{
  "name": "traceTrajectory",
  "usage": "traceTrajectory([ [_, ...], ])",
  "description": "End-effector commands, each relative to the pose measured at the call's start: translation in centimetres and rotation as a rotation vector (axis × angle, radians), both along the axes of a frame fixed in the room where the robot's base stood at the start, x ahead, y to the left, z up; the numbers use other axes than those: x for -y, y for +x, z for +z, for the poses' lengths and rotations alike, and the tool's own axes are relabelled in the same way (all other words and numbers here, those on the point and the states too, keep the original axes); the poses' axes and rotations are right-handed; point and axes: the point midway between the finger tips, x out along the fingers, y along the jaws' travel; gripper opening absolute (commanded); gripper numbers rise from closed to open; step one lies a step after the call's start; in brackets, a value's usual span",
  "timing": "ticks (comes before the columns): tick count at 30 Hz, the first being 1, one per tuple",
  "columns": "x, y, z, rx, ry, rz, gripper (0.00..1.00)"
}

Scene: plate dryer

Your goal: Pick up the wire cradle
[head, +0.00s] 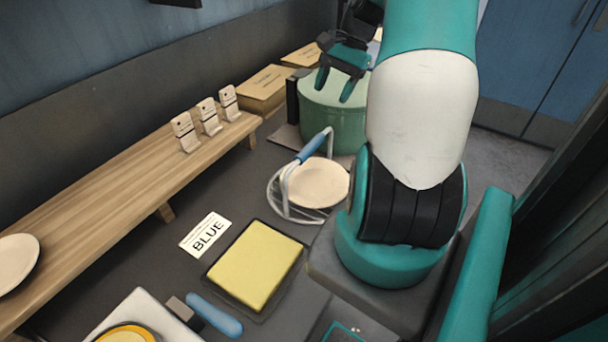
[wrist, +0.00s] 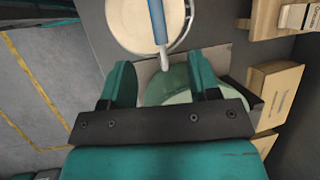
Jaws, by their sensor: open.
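The wire cradle (head: 313,147) is white wire with a blue grip on its arched handle. It stands upright on the dark counter with a cream plate (head: 318,184) in it. In the wrist view, the cradle's blue handle (wrist: 157,20) runs over the plate (wrist: 130,22) at the top of the picture. My gripper (head: 335,86) is open and empty, above the green pot and beyond the cradle in the head view. In the wrist view, my gripper (wrist: 162,78) has its fingers spread with the handle's lower end just ahead of the gap. It appears apart from the cradle.
A green pot (head: 335,118) stands close behind the cradle. A wooden shelf (head: 110,215) with several small stands runs along the wall. Cardboard boxes (head: 262,90) are at the back. A yellow sponge (head: 255,265), a BLUE card (head: 206,236) and a blue-handled tool (head: 215,314) lie nearer.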

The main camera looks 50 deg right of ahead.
Motion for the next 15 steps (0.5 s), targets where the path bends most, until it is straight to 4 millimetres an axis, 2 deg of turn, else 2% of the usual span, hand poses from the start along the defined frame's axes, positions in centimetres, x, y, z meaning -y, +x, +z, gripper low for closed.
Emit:
traceTrajectory([
  [9,-2.9,1.0,-6.5,-0.004,0.004,0.003,0.56],
  [15,-4.1,1.4,-9.1,-0.001,0.001,0.005,0.56],
])
